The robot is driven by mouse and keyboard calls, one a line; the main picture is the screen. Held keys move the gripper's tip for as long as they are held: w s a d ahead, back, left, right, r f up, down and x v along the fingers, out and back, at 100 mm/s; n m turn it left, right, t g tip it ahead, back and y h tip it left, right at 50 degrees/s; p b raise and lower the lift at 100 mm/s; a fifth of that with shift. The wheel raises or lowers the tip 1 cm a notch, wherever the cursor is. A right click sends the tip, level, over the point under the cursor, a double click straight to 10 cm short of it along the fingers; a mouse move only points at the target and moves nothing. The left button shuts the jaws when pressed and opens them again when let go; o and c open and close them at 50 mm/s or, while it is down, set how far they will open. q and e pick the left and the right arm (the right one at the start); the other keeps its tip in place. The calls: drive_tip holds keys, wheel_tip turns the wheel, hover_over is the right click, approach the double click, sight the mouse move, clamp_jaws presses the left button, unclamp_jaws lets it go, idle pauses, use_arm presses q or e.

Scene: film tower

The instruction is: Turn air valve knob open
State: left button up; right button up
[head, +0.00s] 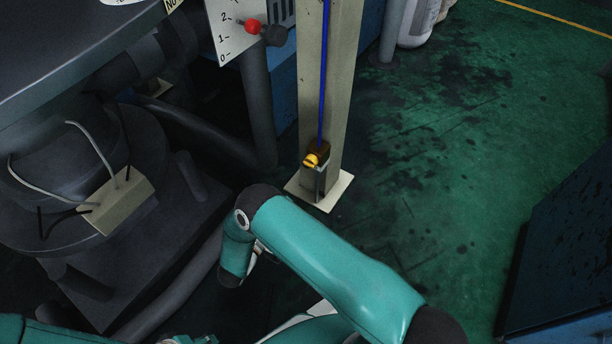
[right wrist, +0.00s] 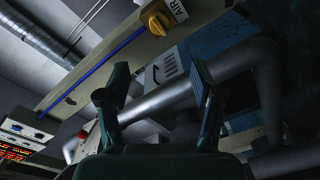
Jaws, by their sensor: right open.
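The air valve knob (head: 311,160) is a yellow-orange knob low on a beige post (head: 345,70), just above its base plate, in the head view. It also shows at the top of the right wrist view (right wrist: 156,17), beside a label reading AIR. My right gripper (right wrist: 158,85) is open and empty in the right wrist view, with its two dark fingers spread apart. The knob lies beyond the fingertips, apart from them. In the head view my right arm's teal links hide most of the right gripper. My left gripper is not in view.
A blue line (head: 324,70) runs down the post to the valve. A dark machine with thick pipes (head: 258,110) stands left of the post. A scale plate with a red-knobbed lever (head: 253,27) is above it. Green floor (head: 440,150) is open to the right, with a dark blue cabinet (head: 565,250) beyond.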

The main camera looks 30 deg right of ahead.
sight(308, 166)
drive_tip(key=shift+b+x, duration=2.3)
drive_tip(key=shift+x, duration=6.05)
drive_tip(key=shift+w, duration=0.1)
